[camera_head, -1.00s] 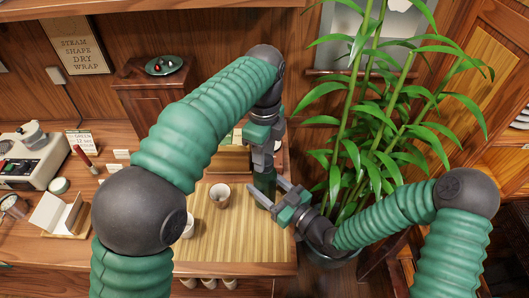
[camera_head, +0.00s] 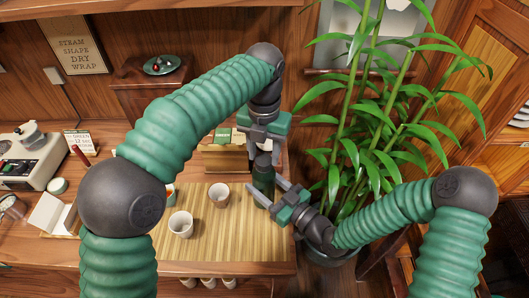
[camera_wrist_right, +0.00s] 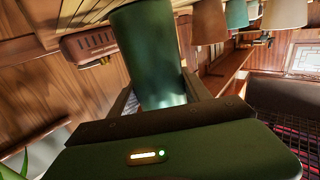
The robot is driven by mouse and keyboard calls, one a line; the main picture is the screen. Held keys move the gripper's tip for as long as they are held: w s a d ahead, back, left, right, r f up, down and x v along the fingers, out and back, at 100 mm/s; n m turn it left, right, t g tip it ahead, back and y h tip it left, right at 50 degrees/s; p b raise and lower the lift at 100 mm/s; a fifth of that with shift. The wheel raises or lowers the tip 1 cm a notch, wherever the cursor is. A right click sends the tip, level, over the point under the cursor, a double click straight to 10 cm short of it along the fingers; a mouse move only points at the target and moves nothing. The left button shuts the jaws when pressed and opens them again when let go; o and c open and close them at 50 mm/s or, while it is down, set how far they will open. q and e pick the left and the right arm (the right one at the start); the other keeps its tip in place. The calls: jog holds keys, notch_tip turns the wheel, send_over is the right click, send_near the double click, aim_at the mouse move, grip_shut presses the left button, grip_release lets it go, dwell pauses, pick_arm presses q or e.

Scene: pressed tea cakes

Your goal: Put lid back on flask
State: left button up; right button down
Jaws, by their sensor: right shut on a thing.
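The dark green flask (camera_head: 263,176) stands upright near the right edge of the bamboo mat. My right gripper (camera_head: 267,190) is shut around its body; the right wrist view shows the green flask (camera_wrist_right: 150,55) between the fingers. A small grey lid (camera_head: 264,159) appears on top of the flask; how well it is seated is too small to tell. My left gripper (camera_head: 264,149) is just above it, pointing down, with its fingers spread open on either side and seemingly empty.
Two pale cups (camera_head: 219,195) stand on the bamboo mat (camera_head: 225,240) left of the flask. A box with green packets (camera_head: 222,150) is behind. A leafy plant (camera_head: 365,120) rises close on the right.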

pick_arm(q)
jog(key=o, duration=0.3)
jog(key=shift+r, duration=0.1)
jog(key=shift+r, duration=2.15)
jog(key=shift+c, duration=0.4)
